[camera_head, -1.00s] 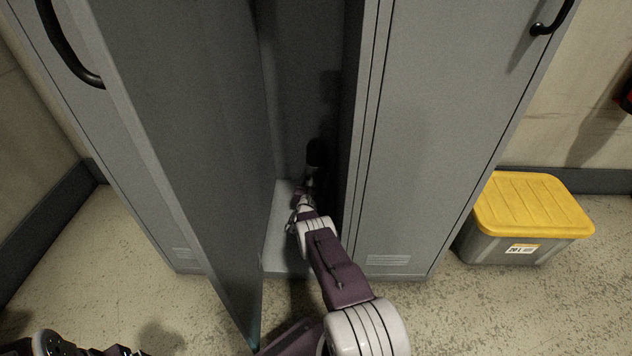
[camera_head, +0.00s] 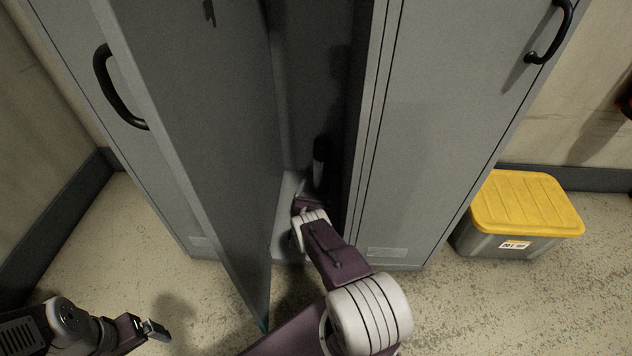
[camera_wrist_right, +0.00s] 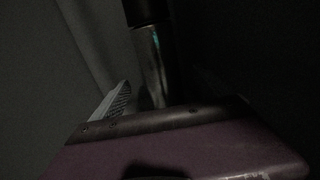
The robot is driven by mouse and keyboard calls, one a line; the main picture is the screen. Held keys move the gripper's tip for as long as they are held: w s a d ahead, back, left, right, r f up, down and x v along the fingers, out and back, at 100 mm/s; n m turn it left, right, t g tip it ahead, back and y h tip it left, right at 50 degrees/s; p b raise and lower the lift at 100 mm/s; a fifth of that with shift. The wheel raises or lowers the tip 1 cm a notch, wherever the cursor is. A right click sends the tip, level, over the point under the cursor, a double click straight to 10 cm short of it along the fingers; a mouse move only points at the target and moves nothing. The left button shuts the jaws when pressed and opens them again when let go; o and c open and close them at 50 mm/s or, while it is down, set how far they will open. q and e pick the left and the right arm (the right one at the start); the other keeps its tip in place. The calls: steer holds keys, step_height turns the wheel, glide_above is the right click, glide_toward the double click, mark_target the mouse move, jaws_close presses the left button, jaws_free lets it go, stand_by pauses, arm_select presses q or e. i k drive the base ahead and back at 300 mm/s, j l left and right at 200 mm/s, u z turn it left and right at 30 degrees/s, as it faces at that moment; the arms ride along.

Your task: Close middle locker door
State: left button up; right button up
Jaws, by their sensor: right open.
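The middle locker door (camera_head: 205,150) is grey and stands open, swung out toward me at the left of the middle locker (camera_head: 305,90). My right arm reaches into that locker to the right of the door. My right gripper (camera_head: 307,200) is low inside it and open, partly hidden by its own wrist. A slim upright thing with a black top (camera_head: 320,160) stands just beyond the gripper. In the right wrist view its black top and shiny shaft (camera_wrist_right: 150,60) show near one pale finger. My left gripper (camera_head: 152,329) is at the lower left, outside the lockers, its jaws unclear.
The left locker door (camera_head: 85,75) and right locker door (camera_head: 440,120) look shut, each with a black handle. A grey bin with a yellow lid (camera_head: 525,203) stands on the floor at the right. The speckled floor at the left front is clear.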

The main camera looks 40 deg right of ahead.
mark_target(169, 54)
steer(key=k+j, duration=1.15)
steer(key=j, duration=0.3)
